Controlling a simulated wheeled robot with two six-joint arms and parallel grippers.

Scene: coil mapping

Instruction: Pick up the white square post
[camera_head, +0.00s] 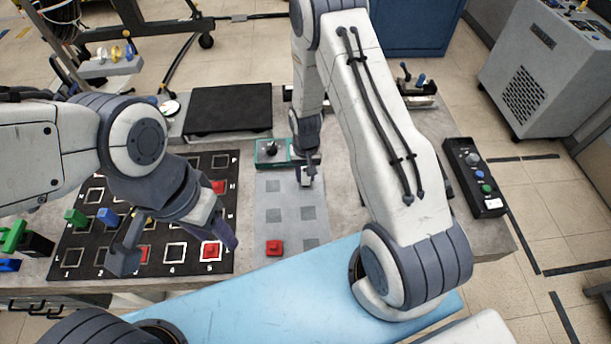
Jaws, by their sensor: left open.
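A small pale piece (305,179), which looks like the white square post, shows at the fingertips of my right gripper (308,173). That gripper points down at the upper part of the grey mat (290,198). The piece is small and partly covered, so I cannot tell whether the fingers are shut on it. My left gripper (178,246) is open, with its two fingers wide apart over the front of the black numbered board (190,263). I see nothing held between them.
Red blocks (274,247) stand on the mat and the board. A green post (75,217) and a blue post (108,217) stand on the board's left side. A green-edged tray (271,152) and a black plate (230,107) lie behind. A button box (474,178) is at right.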

